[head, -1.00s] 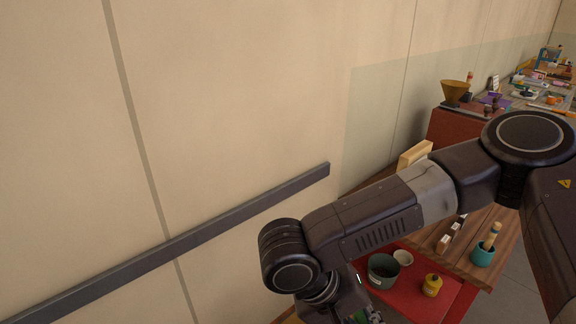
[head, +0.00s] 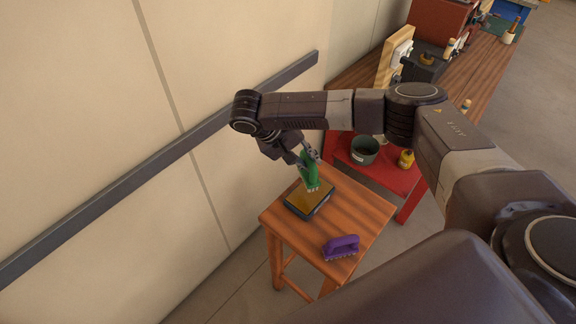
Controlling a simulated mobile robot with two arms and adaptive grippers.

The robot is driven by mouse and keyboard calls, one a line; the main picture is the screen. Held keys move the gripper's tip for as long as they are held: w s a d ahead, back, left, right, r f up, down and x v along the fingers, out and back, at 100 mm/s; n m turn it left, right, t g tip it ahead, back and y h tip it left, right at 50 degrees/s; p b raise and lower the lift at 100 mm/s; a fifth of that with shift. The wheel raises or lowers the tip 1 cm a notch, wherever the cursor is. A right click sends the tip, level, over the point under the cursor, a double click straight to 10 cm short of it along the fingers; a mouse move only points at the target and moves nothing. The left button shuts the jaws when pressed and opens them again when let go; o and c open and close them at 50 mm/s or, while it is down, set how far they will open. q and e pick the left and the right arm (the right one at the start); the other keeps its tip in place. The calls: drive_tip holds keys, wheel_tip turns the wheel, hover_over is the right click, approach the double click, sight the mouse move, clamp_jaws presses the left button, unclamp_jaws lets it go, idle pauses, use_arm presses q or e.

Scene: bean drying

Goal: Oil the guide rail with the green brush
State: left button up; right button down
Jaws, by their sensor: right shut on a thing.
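The green brush (head: 311,172) stands in my right gripper (head: 308,158), which is shut on it. Its pale bristles point down at a shallow dark tray (head: 295,208) with a yellowish inside, on a small wooden stool. I cannot tell whether the bristles touch the tray's inside. The guide rail (head: 150,163) is a long dark grey bar fixed along the pale wall, left of and behind the gripper. Part of the rail is hidden behind my right arm. My left gripper is not in view.
A purple brush (head: 341,247) lies on the front of the wooden stool (head: 358,209). Behind it, a red table (head: 378,178) holds a dark green pot (head: 364,150) and a yellow bottle (head: 406,159). A long wooden workbench (head: 478,72) with tools runs along the right.

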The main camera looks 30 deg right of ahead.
drive_tip(key=shift+d+f, duration=0.3)
drive_tip(key=shift+d, duration=0.3)
drive_tip(key=shift+d+f, duration=0.1)
drive_tip(key=shift+f, duration=0.05)
wheel_tip(320, 180, down, 2)
drive_tip(key=shift+w+d+f+b, duration=0.1)
drive_tip(key=shift+f+b, duration=0.05)
drive_tip(key=shift+b, duration=0.9)
wheel_tip(320, 180, down, 3)
drive_tip(key=b, duration=0.3)
drive_tip(key=shift+f+b, duration=0.1)
drive_tip(key=shift+b, duration=0.25)
drive_tip(key=shift+f+b, duration=0.35)
drive_tip(key=shift+b, duration=0.05)
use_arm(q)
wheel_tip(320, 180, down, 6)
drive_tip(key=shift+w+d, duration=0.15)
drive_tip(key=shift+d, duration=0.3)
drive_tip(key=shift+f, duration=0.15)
use_arm(e)
drive_tip(key=shift+f, duration=0.5)
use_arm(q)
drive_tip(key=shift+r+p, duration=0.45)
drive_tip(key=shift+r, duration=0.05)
use_arm(e)
drive_tip(key=shift+s+f, duration=0.2)
